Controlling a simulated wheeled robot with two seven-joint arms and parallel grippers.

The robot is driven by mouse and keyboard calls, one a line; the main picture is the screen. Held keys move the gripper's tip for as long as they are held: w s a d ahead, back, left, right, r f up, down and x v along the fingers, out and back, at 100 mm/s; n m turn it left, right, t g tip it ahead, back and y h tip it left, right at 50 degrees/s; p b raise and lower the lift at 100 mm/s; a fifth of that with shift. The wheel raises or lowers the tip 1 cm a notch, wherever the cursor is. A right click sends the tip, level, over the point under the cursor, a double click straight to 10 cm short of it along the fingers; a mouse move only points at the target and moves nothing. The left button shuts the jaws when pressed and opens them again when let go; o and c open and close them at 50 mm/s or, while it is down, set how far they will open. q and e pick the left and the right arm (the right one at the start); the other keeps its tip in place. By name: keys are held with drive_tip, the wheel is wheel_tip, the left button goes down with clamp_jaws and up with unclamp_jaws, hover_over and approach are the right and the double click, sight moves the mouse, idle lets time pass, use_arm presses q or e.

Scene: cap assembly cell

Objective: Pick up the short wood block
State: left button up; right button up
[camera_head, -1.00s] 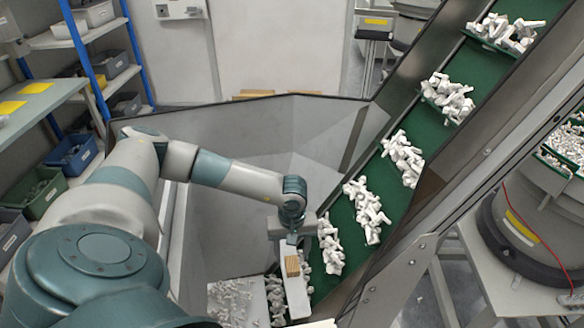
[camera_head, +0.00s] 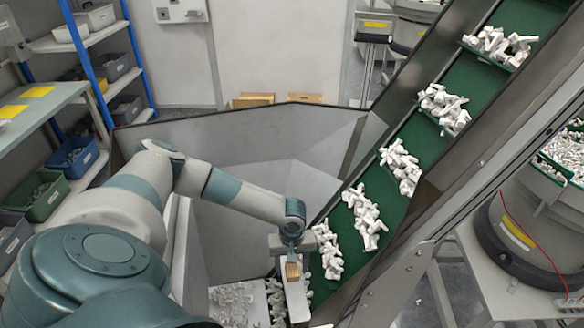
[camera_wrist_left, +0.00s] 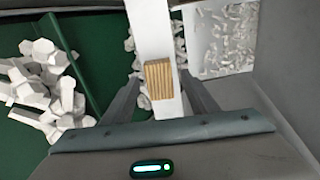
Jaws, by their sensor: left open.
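The short wood block (camera_head: 292,271) is light brown with a striped grain. It rests on a narrow white strip (camera_head: 297,302) at the lower middle of the head view. In the left wrist view the block (camera_wrist_left: 159,80) lies on the same white strip (camera_wrist_left: 149,25), between the two finger lines. My left gripper (camera_head: 290,262) is open and comes down over the block from above. In the left wrist view its fingers (camera_wrist_left: 160,87) stand on either side of the block, with gaps showing. I cannot tell their exact height over it. My right gripper is not seen.
A green conveyor (camera_head: 425,147) with clumps of white parts rises to the right beside the strip. A grey hopper wall (camera_head: 235,135) stands behind my arm. A tray of small white parts (camera_wrist_left: 222,40) lies beside the strip. Shelves with bins (camera_head: 75,155) stand left.

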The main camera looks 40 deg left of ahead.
sight(295, 271)
use_arm(q)
drive_tip(key=c, duration=1.1)
drive_tip(key=shift+r, duration=0.1)
drive_tip(key=shift+r+b, duration=0.45)
drive_tip(key=shift+r, duration=0.05)
drive_tip(key=r+b, duration=0.1)
drive_tip(key=d+r, duration=0.1)
drive_tip(key=r, duration=0.1)
drive_tip(key=shift+d+r+b, duration=0.1)
drive_tip(key=shift+b, duration=0.3)
drive_tip(key=shift+s+d+r+b, duration=0.2)
drive_tip(key=shift+d+r+b, duration=0.4)
drive_tip(key=shift+d+r, duration=0.85)
drive_tip(key=shift+s+d+r+b, duration=0.2)
drive_tip(key=shift+d+r+b, duration=0.55)
drive_tip(key=shift+d, duration=1.25)
drive_tip(key=shift+s+d+r+b, duration=0.2)
drive_tip(key=shift+d+r+b, duration=0.3)
drive_tip(key=shift+d+r, duration=0.95)
drive_tip(key=shift+d+f, duration=0.3)
drive_tip(key=shift+f, duration=0.05)
